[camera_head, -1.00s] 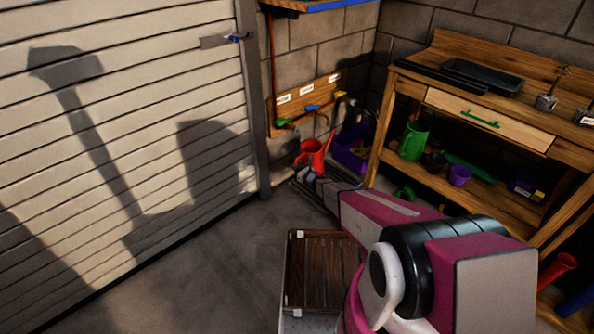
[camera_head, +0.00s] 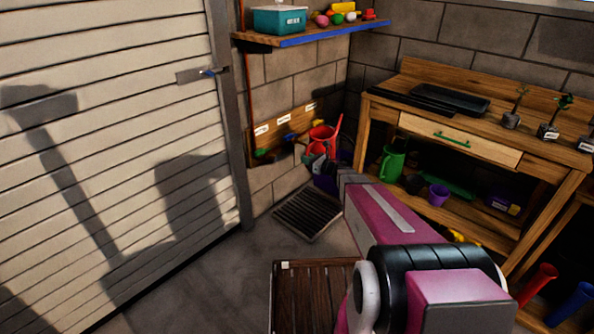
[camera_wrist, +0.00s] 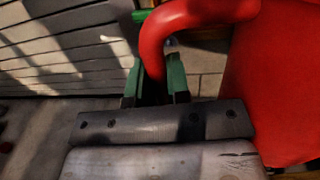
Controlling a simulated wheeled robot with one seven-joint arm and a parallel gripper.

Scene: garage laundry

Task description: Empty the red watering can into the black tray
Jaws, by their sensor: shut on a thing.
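The red watering can (camera_head: 322,137) is held in the air in front of the tap board, in the head view. My gripper (camera_head: 316,160) is at its near side. In the wrist view my gripper's green fingers (camera_wrist: 160,82) are shut on the can's curved red handle, and the can's body (camera_wrist: 285,80) fills the right side. The can looks roughly upright; its contents are hidden. The black tray (camera_head: 462,100) lies on top of the wooden workbench (camera_head: 375,103), to the right of the can and apart from it.
Small potted seedlings (camera_head: 548,131) stand on the bench right of the tray. A green can (camera_head: 392,162) and a purple pot (camera_head: 438,194) sit on the lower shelf. A floor grate (camera_head: 308,213) and a slatted wooden platform (camera_head: 312,298) lie below. A shelf (camera_head: 315,34) hangs above.

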